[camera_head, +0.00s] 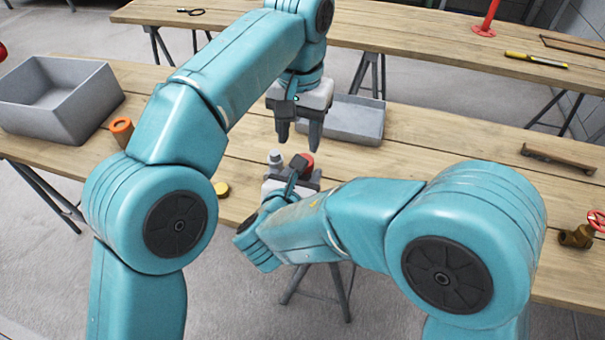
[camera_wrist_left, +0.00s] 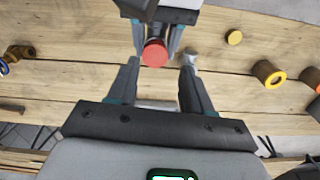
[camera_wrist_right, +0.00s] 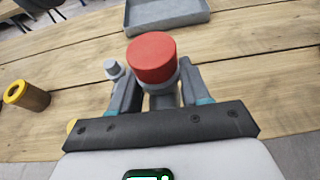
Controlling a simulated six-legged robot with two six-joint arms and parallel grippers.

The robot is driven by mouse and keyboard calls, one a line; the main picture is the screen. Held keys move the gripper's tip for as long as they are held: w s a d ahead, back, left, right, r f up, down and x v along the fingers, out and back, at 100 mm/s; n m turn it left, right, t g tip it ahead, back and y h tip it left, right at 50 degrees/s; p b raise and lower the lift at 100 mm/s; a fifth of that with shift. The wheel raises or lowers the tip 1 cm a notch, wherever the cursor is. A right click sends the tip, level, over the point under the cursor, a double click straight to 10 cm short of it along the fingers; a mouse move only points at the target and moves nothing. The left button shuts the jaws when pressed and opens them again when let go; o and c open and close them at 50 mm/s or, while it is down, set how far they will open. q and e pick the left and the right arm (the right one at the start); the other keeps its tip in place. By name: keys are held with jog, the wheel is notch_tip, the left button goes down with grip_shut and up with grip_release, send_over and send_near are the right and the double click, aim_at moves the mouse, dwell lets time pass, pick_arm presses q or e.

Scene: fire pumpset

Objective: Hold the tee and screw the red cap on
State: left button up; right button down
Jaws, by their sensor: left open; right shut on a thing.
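A red cap (camera_wrist_right: 152,57) sits on top of the grey tee (camera_wrist_right: 162,97); I cannot tell how tightly it is seated. My right gripper (camera_wrist_right: 155,88) is shut on the tee below the cap, and its fingers hide much of the tee. A small grey cylindrical end (camera_wrist_right: 113,68) stands beside the cap. In the head view the cap (camera_head: 303,162) is just below my left gripper (camera_head: 298,142), which is open and pointing down. In the left wrist view the cap (camera_wrist_left: 155,53) lies between the open fingers, apart from them.
A grey bin (camera_head: 60,100) stands at the left and a shallow grey tray (camera_head: 355,118) behind the grippers. An orange ring fitting (camera_head: 121,130) and a yellow disc (camera_head: 221,189) lie to the left. A brass valve (camera_head: 577,237) and a rusty bracket (camera_head: 558,160) are at the right.

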aim_at(304, 155)
pick_arm(q)
jog(key=n, duration=0.5)
jog(key=shift+r, duration=0.3)
jog(key=n, duration=0.3)
jog(key=shift+r, duration=0.15)
jog(key=n, duration=0.5)
jog(key=shift+w+r+n, duration=0.1)
jog(key=shift+r+n, duration=0.2)
jog(key=shift+r, duration=0.1)
jog(key=shift+d+r+n, duration=0.1)
jog(key=shift+n, duration=0.3)
jog(key=shift+w+d+r, duration=0.1)
jog(key=shift+w+d, duration=0.05)
jog(key=shift+d, duration=0.2)
jog(key=shift+f, duration=0.2)
jog(key=shift+f, duration=3.9)
